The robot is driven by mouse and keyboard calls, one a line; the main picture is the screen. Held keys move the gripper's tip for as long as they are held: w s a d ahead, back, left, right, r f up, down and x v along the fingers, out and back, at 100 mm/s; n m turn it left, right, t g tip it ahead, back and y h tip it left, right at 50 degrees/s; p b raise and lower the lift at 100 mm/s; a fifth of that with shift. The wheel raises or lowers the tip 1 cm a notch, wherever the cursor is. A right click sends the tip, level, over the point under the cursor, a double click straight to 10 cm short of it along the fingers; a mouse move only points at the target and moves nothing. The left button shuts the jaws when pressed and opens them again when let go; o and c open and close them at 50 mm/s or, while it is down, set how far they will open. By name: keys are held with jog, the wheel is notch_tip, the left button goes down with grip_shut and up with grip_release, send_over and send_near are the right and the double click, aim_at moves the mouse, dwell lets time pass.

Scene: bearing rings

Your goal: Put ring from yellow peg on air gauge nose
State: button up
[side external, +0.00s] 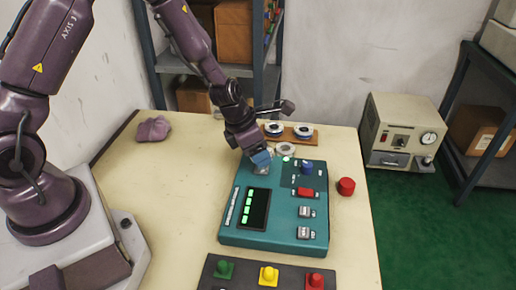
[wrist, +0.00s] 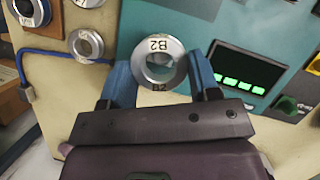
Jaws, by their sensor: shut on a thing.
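My gripper (wrist: 160,80) is shut on a silver ring (wrist: 158,86) marked B2, with one blue finger on each side of it. In the side view my gripper (side external: 262,160) is low over the back left corner of the teal air gauge (side external: 238,228). The gauge's body also shows in the wrist view (wrist: 215,20). Something grey shows through the ring's hole, but I cannot tell whether the ring is around the nose or just above it. The yellow peg (side external: 268,273) stands on the dark panel in front, with no ring visible on it.
Another ring (side external: 286,148) lies behind the gauge and shows in the wrist view (wrist: 87,43). A wooden board (side external: 290,137) holds two rings at the back. Green (side external: 224,269) and red (side external: 315,280) pegs flank the yellow one. A red cylinder (side external: 346,186) stands right of the gauge.

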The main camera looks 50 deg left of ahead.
jog(key=shift+f, duration=0.2)
jog(key=shift+f, duration=0.5)
jog(key=shift+f, duration=1)
dwell(0.9)
jog(key=o, duration=1.1)
jog(key=shift+r, duration=3.75)
